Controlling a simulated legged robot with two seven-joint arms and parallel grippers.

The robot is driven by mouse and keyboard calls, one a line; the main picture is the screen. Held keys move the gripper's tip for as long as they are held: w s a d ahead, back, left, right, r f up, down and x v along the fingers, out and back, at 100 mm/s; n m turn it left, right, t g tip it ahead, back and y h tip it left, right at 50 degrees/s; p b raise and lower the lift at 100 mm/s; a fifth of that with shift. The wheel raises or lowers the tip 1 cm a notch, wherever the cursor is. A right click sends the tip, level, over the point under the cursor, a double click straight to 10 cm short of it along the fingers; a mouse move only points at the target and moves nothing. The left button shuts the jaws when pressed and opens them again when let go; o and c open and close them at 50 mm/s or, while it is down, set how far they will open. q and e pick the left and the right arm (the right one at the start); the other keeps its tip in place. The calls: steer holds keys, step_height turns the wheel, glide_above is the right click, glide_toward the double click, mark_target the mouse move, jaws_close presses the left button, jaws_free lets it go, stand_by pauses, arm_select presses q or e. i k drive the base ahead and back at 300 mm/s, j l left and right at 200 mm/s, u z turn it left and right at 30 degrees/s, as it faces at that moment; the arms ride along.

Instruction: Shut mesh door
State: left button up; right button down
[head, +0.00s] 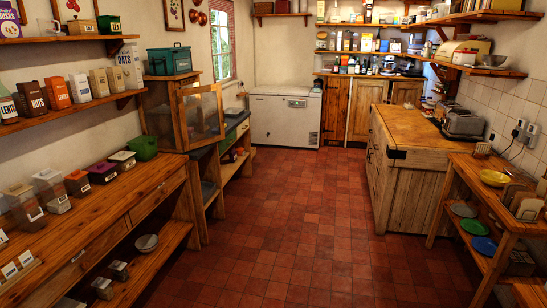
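The mesh door (203,114) is a wood-framed panel on a small wooden cabinet (158,113) at the left wall. It stands open, swung out from the cabinet front, and its see-through mesh shows what lies behind. The cabinet sits on a low wooden unit beyond the long left counter. Much of the cabinet's inside is hard to make out. Neither of my grippers shows in the head view, and nothing is seen touching the door.
A dark green box (169,61) rests on the cabinet. The left counter (128,207) holds jars and a green tub (143,147). The tiled floor (290,215) is clear between it and the wooden island (410,130). A white chest freezer (284,116) stands at the back.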

mark_target(180, 93)
steer(key=i, duration=2.65)
steer(key=l+z, duration=0.05)
steer(key=l, duration=0.05)
